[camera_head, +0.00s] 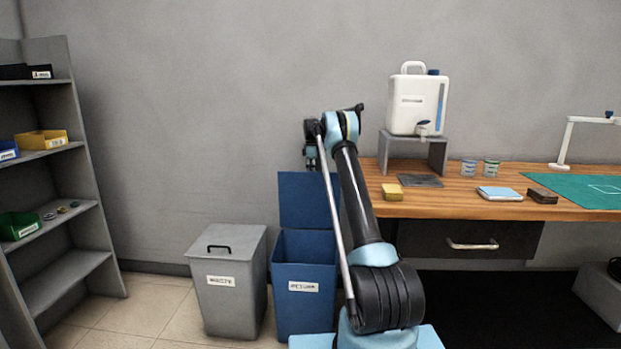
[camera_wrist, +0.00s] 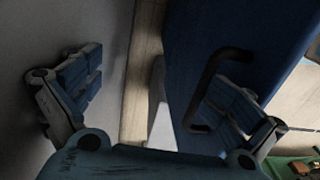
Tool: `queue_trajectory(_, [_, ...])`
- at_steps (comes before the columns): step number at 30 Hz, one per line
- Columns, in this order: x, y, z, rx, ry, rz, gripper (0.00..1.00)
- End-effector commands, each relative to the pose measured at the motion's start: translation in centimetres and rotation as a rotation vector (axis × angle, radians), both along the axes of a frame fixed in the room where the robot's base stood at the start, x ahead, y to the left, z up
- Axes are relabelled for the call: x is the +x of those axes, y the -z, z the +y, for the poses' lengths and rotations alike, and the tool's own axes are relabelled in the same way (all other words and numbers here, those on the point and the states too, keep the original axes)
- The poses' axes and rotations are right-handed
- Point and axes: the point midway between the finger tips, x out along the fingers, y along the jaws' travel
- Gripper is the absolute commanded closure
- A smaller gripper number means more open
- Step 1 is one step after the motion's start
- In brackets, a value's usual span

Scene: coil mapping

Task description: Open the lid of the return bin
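The blue return bin (camera_head: 303,283) stands on the floor beside the desk, with a white label on its front. Its blue lid (camera_head: 308,199) is raised, standing upright at the back of the bin near the wall. In the wrist view a blue panel (camera_wrist: 273,28) with a dark bar handle (camera_wrist: 203,85) fills the upper right. My gripper (camera_head: 311,158) is above the lid, small and partly behind my arm. In the wrist view my gripper (camera_wrist: 155,100) has its fingers spread wide with nothing held; the right finger overlaps the panel near the handle. Contact cannot be told.
A grey bin (camera_head: 228,281) with a closed, handled lid stands left of the blue bin. The wooden desk (camera_head: 453,204) is to the right, carrying a white dispenser (camera_head: 412,105) on a stand. A shelf unit (camera_head: 62,265) is at the far left. Floor is clear between shelf and bins.

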Motion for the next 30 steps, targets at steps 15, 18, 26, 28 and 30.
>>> queue_trajectory(15, [-0.1, -8.3, 0.0, 0.0, 0.0, 0.001, 0.7])
queue_trajectory(18, [-0.1, -9.1, 0.0, 0.0, 0.0, 0.002, 0.7])
queue_trajectory(26, [-0.1, -10.0, 0.1, 0.001, -0.001, 0.003, 0.7])
queue_trajectory(28, [-0.1, -10.0, 0.1, 0.001, -0.001, 0.003, 0.7])
queue_trajectory(30, [-0.1, -9.9, 0.1, 0.001, -0.001, 0.003, 0.7])
